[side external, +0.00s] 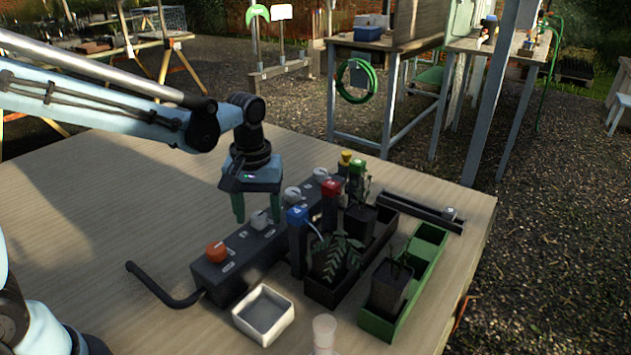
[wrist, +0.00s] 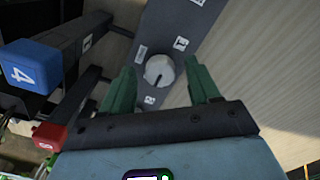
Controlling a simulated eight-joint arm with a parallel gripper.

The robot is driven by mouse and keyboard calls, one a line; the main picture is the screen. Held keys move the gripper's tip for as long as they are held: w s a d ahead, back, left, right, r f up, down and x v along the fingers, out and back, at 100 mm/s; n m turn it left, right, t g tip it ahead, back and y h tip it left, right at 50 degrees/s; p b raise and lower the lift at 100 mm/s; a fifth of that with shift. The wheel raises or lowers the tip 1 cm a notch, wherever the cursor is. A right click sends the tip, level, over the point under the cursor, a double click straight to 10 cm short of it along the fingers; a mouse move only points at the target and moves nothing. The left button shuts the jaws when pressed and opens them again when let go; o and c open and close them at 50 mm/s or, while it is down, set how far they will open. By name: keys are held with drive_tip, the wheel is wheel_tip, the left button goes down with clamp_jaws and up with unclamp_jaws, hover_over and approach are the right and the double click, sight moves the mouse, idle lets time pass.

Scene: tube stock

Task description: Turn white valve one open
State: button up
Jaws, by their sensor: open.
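A dark valve box (side external: 240,268) lies on the table with a row of knobs on top. A white valve knob (side external: 261,219) sits second from the near end, behind an orange knob (side external: 216,252). My gripper (side external: 256,216) points down over this white knob, open, with green fingers. In the wrist view the white knob (wrist: 159,71) shows between the spread fingers (wrist: 160,77), with a visible gap on both sides. A dark mark on the knob points toward a small label below it. Small labels lie around it; their text is hard to read.
Two more white knobs (side external: 292,194) (side external: 321,174) continue along the box. Blue-topped (side external: 297,215) and red-topped (side external: 331,188) posts stand close on its right. A dark plant tray (side external: 335,298), green tray (side external: 378,328) and white dish (side external: 264,315) are nearby. The table's left is clear.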

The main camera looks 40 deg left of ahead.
wheel_tip(320, 180, up, 12)
idle(0.6)
drive_tip(key=m+t, duration=0.3)
approach(258, 216)
wheel_tip(258, 216, up, 2)
drive_tip(key=s+a, duration=0.1)
drive_tip(key=s, duration=0.1)
drive_tip(key=shift+s+a+f+m+t, duration=0.25)
drive_tip(key=shift+s+f+m+t, duration=0.45)
drive_tip(key=shift+s+f, duration=0.15)
drive_tip(key=shift+s+a+f+m+t, duration=0.25)
drive_tip(key=shift+s+f+m+t, duration=0.45)
drive_tip(key=shift+s, duration=0.2)
drive_tip(key=shift+s+a+f+m+t, duration=0.25)
drive_tip(key=shift+s+f+m+t, duration=0.4)
drive_tip(key=shift+s+f, duration=0.25)
